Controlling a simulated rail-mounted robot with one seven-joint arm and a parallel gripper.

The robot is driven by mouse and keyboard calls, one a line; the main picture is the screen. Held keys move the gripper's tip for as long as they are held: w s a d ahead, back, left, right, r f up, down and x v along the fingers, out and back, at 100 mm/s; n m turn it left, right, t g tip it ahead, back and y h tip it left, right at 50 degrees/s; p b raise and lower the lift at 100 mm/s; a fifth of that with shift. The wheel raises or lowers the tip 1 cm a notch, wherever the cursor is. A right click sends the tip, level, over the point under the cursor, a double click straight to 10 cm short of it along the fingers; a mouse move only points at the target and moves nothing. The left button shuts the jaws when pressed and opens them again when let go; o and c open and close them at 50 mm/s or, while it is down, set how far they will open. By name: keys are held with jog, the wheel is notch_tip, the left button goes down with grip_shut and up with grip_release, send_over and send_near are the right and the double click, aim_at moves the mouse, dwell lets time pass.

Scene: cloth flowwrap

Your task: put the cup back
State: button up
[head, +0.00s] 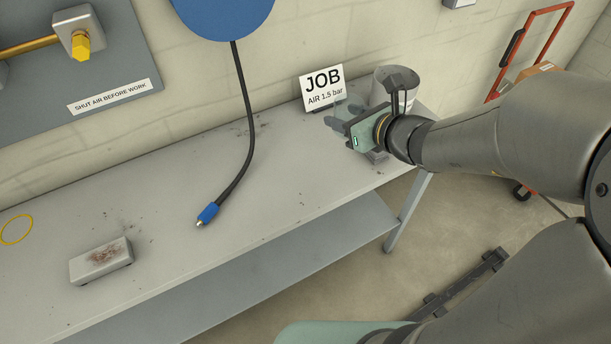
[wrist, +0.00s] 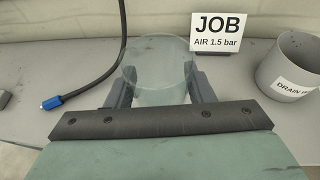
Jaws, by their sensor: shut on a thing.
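A clear, see-through cup (wrist: 158,62) stands between the two fingers of my gripper (wrist: 160,88) in the wrist view. The gripper is shut on it, one finger on each side. In the head view my gripper (head: 343,118) is over the right end of the bench, near the JOB card; the cup is faint there and partly hidden by the gripper. I cannot tell whether the cup's base touches the bench. A yellow ring (head: 16,244) lies on the bench at the far left.
The grey drain container (wrist: 287,69) stands right of the gripper, and the JOB card (wrist: 221,31) behind it. A dark hose with a blue end (head: 208,214) hangs down to mid-bench (head: 200,160). A stained grey block (head: 101,260) lies at the front left, near the ring.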

jog(key=s+a+f+n+g+y+b, duration=0.1)
jog(key=s+a+f+b, duration=0.1)
jog(key=s+f+b, duration=0.25)
jog(key=b, duration=0.2)
send_over(309, 156)
jog(key=f, duration=0.9)
jog(key=shift+s+d+f, duration=0.1)
jog(key=shift+s+f, duration=0.1)
jog(key=shift+f, duration=0.1)
jog(key=shift+w+f, duration=0.2)
jog(key=shift+f, duration=1.5)
jog(key=shift+f+b, duration=0.1)
jog(key=shift+b, duration=0.25)
jog(key=shift+f, duration=0.1)
jog(key=o, duration=1.1)
